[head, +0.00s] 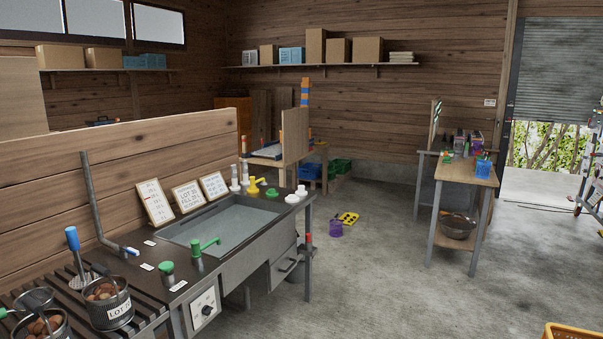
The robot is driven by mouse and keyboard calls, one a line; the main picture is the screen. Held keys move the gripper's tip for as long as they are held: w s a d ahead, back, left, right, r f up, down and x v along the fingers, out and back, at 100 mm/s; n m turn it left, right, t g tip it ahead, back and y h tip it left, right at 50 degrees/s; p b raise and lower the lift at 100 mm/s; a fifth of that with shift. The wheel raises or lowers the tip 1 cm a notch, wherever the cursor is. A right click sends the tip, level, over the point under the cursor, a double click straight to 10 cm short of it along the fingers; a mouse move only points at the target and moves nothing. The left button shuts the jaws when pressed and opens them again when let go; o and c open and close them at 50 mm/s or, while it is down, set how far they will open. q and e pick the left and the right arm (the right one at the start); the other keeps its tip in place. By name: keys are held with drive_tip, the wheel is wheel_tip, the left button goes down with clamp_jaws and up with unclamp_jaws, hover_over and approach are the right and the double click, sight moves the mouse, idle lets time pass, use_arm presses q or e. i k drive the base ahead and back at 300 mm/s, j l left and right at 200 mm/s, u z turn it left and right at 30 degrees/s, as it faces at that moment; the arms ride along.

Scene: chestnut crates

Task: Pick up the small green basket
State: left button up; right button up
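Green crate-like containers (341,168) are at the far wall, low down near the floor, beside a blue one. They are small in the picture, and I cannot tell whether one of them is the small green basket. No other green basket is clear to me. Neither of my grippers is in the head view.
A dark sink bench (226,261) with a wooden back panel fills the left foreground, with metal pots at its near end. A narrow wooden table (466,177) stands at the right, holding a blue basket (483,168). Purple and yellow items lie on otherwise clear concrete floor (385,270).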

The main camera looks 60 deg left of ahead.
sight(329, 170)
drive_tip(key=u, duration=2)
